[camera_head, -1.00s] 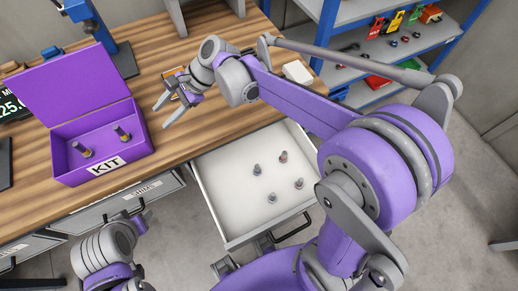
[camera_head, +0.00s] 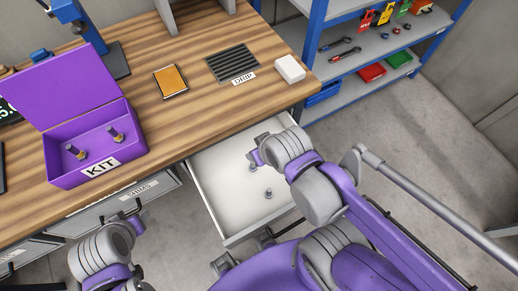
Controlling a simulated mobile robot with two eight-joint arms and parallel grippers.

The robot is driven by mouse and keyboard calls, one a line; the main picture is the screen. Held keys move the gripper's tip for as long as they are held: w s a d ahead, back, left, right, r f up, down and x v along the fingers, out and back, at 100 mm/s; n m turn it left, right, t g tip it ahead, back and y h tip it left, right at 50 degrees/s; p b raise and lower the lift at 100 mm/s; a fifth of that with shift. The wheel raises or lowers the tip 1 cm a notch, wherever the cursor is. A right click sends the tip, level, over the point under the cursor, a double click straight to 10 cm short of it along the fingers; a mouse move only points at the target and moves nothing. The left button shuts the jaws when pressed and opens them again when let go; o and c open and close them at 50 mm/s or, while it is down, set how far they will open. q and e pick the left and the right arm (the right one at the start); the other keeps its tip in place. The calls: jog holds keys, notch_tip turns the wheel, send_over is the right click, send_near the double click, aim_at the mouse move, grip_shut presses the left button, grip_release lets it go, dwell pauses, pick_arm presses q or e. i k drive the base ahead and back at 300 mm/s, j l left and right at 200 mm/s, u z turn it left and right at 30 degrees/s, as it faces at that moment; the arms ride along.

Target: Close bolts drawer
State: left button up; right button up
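The bolts drawer (camera_head: 222,192) is pulled out below the workbench, white inside. Two bolts (camera_head: 268,194) show in it; my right arm covers its right side. My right gripper (camera_head: 257,157) is over the back of the drawer, near the bench edge. Its fingers are small and partly hidden by the wrist, so its opening is unclear. My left gripper (camera_head: 136,213) is low at the left, in front of the shims drawer (camera_head: 138,190) and apart from the bolts drawer. Its opening is unclear too.
The open purple kit box (camera_head: 75,170) with two bolts stands on the workbench (camera_head: 165,125). An orange-topped tray (camera_head: 171,81), a dark drip grate (camera_head: 232,63) and a white block (camera_head: 290,69) lie on the bench. A blue-framed shelf (camera_head: 365,60) stands at the right.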

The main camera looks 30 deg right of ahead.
aim_at(234, 196)
jog(key=k+l, duration=0.9)
jog(key=k+j+u, duration=0.1)
jog(key=u, duration=0.35)
jog(key=k, duration=0.1)
